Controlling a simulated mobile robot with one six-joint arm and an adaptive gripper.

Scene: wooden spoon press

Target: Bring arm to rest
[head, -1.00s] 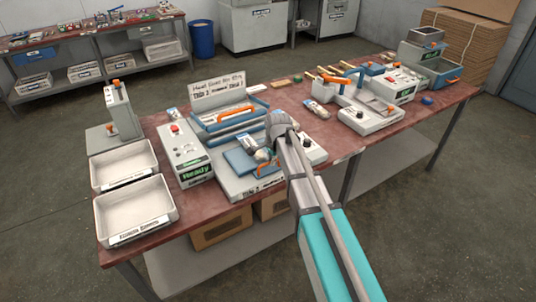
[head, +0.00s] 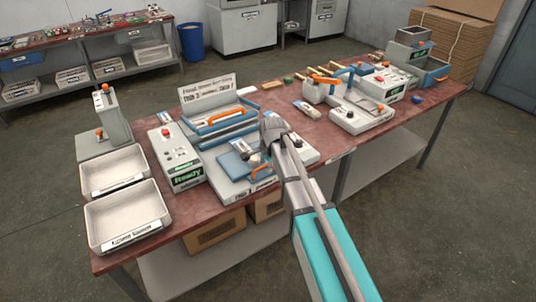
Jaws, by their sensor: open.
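My arm reaches up from the bottom right over the red-topped workbench (head: 232,243). Its wrist bends down above the front press station. My gripper (head: 257,161) hangs small and dark over the blue plate (head: 236,165) of the grey press base (head: 228,187). It is open, and I see nothing held in it. An orange handle (head: 262,172) shows close beside it. I cannot tell whether the gripper touches anything there. My arm hides part of the station.
Left of the gripper stand a "Ready" control box (head: 176,160) and two pale bins (head: 128,213). Behind is a blue-framed press with an orange handle (head: 230,114). A second press (head: 360,115) stands to the right. Floor in front is clear.

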